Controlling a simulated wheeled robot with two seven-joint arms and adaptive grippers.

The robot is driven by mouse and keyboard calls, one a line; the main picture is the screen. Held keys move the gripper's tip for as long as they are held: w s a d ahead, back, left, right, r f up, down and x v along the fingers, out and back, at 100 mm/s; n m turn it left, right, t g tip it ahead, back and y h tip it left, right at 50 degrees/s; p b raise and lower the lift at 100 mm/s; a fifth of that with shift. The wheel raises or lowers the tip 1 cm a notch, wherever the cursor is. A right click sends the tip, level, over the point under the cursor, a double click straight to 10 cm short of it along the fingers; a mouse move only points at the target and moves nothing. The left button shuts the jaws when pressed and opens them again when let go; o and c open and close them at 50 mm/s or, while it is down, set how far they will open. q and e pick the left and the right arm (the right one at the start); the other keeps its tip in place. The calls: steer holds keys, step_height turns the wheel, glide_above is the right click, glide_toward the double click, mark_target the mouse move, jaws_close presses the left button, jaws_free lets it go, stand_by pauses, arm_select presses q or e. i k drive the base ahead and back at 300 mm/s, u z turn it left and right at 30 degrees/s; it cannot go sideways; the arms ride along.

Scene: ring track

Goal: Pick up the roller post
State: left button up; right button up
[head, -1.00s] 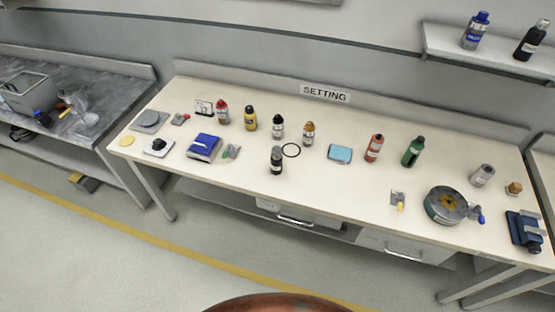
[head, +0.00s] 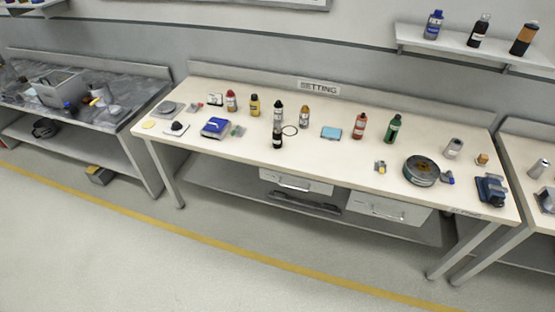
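I cannot tell for certain which item is the roller post. A small grey piece with a yellow part (head: 380,167) lies on the white table (head: 320,160), right of its middle. A small grey-green piece (head: 238,131) lies left of the middle, beside a blue-and-white box (head: 215,127). A thin black ring (head: 290,130) lies near the middle, by a dark bottle (head: 277,139). A round dark drum (head: 421,170) with a blue-handled part stands at the right. Neither of my grippers is in view.
Several bottles stand along the table, with a light-blue box (head: 331,133) among them. A blue device (head: 491,190) sits at the right end. A dark-topped bench (head: 110,113) is at the left, another table at the right. The floor in front is clear, crossed by a yellow line (head: 230,245).

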mark_target(276, 134)
steer(key=z, duration=1.2)
steer(key=k, duration=0.1)
steer(key=u, duration=2.5)
steer(key=i, duration=1.4)
steer(key=z, duration=0.85)
steer(key=i, duration=0.6)
steer(key=z, duration=0.6)
